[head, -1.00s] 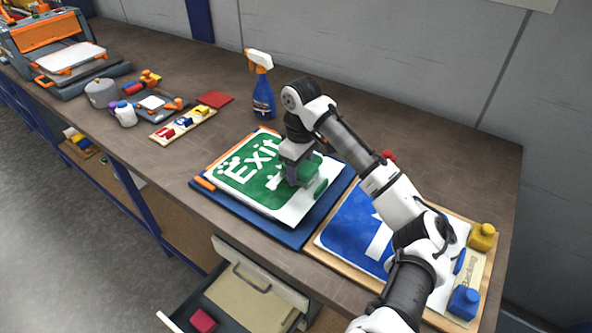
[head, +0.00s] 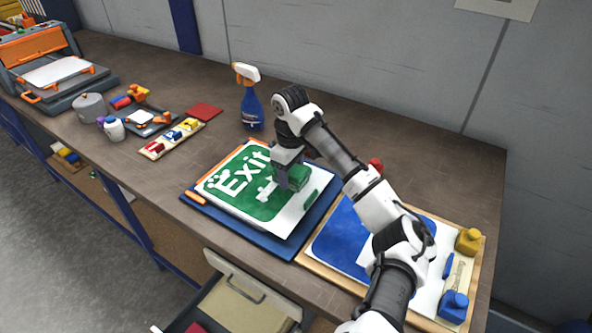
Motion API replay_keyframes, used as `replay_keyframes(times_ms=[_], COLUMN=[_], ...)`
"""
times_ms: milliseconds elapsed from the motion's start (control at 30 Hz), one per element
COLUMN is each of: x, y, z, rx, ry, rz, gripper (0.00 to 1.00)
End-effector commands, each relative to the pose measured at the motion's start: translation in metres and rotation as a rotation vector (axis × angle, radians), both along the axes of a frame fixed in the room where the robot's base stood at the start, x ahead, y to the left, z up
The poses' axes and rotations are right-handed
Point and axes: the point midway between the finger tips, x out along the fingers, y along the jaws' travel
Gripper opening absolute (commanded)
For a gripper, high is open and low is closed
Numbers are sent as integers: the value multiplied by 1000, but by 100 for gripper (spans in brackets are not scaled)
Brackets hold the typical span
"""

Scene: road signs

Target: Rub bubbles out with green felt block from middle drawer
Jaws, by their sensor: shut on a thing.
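The green and white Exit sign (head: 236,182) lies on a blue mat (head: 285,243) on the bench. White bubble-like dots (head: 217,181) show at the left end of its lettering. My gripper (head: 291,180) is over the right part of the sign, shut on a green felt block (head: 299,178). The block is at or just above the sign's face; I cannot tell whether it touches. My gripper hides part of the sign's symbol. An open drawer (head: 246,300) below the bench front holds a red block (head: 195,327), cut by the frame edge.
A blue spray bottle (head: 250,98) stands behind the sign. A tray of small coloured pieces (head: 172,139) and a red square (head: 204,112) lie left.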

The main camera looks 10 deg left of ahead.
Motion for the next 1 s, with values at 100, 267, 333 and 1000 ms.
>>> replay_keyframes(times_ms=[100, 267, 333, 1000], x=[-5, -7, -7, -22], y=[10, 14, 16, 49], z=[0, -1, -1, -1], rx=[2, 1, 1, 1], ry=[1, 3, 3, 3], rz=[3, 2, 2, 4], gripper=[36, 36, 36, 36])
